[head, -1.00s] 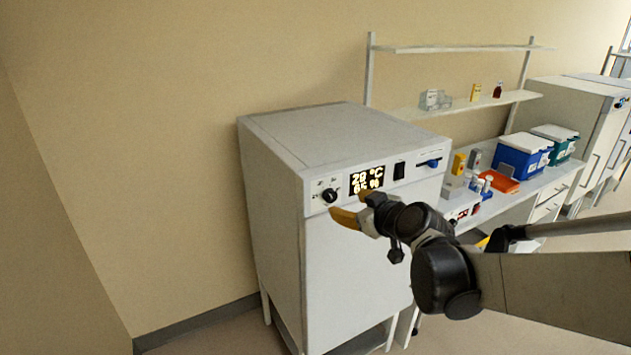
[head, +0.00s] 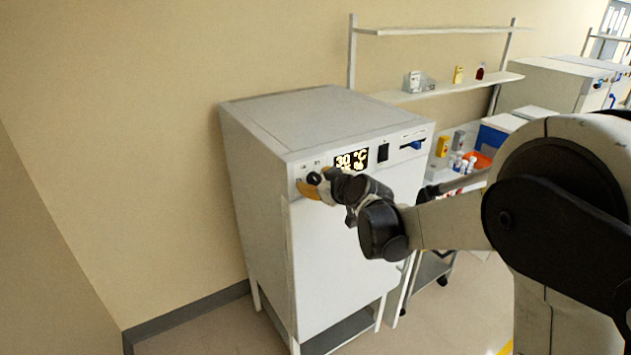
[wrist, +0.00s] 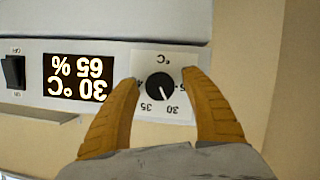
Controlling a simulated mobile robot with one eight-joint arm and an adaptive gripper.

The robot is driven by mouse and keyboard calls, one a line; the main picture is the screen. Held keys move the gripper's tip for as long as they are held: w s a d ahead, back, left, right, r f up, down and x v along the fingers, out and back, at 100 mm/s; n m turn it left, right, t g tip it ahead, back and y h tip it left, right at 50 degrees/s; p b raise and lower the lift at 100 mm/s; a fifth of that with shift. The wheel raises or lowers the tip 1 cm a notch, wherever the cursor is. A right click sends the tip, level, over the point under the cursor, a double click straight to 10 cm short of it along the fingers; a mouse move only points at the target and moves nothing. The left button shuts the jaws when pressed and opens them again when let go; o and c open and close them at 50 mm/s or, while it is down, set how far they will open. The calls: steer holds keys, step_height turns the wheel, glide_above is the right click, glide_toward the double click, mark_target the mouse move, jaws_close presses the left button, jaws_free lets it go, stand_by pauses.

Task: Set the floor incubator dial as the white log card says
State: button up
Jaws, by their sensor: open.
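The floor incubator (head: 335,250) is a white cabinet with a control panel along its upper front. Its black dial (wrist: 160,87) shows upside down in the wrist view, with its white pointer towards the 30 mark. The display (wrist: 78,77) reads 30 °C and 65 %. My gripper (wrist: 161,76) is open, its two orange fingers on either side of the dial, with a small gap visible at each side. In the head view my gripper (head: 310,187) is at the panel's left end and partly hides the dial. I cannot make out a white log card.
A black switch (head: 383,152) and a blue slider (head: 416,144) are right of the display. Floor is clear in front.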

steer(key=c, duration=1.2)
steer(key=m+y+b, duration=0.1)
steer(key=m, duration=0.1)
steer(key=m+g+y+b, duration=0.1)
steer(key=m, duration=0.1)
steer(key=shift+d+g, duration=0.1)
steer(key=shift+g, duration=0.2)
steer(key=shift+m+g+y+b, duration=0.4)
steer(key=shift+m+y+b, duration=0.95)
steer(key=shift+m, duration=0.65)
steer(key=o, duration=1.2)
